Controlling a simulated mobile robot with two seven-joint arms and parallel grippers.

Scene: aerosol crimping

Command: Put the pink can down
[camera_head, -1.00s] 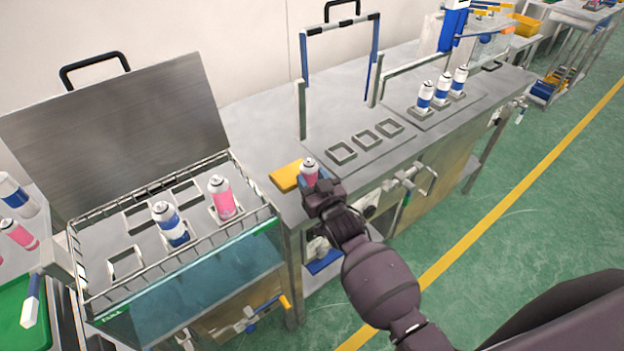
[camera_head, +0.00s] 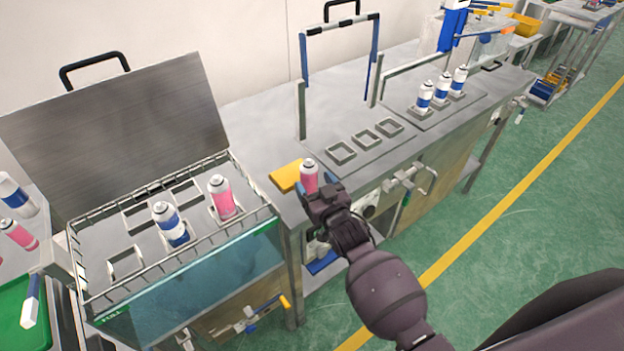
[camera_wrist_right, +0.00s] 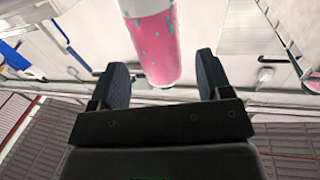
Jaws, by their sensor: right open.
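A pink can with a white top (camera_head: 309,176) stands upright on the metal bench, just right of a yellow pad. My right gripper (camera_head: 319,190) is directly in front of it, jaws open. In the right wrist view the pink can (camera_wrist_right: 158,45) is beyond the two dark fingertips (camera_wrist_right: 161,80), with a gap on each side, and neither finger touches it. My left gripper is not in view.
The yellow pad (camera_head: 287,176) lies beside the can. A wire-railed water bath (camera_head: 190,262) at left holds a blue can (camera_head: 170,224) and another pink can (camera_head: 222,198). Empty square holders (camera_head: 341,153) and several blue-white cans (camera_head: 442,90) are further right on the bench.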

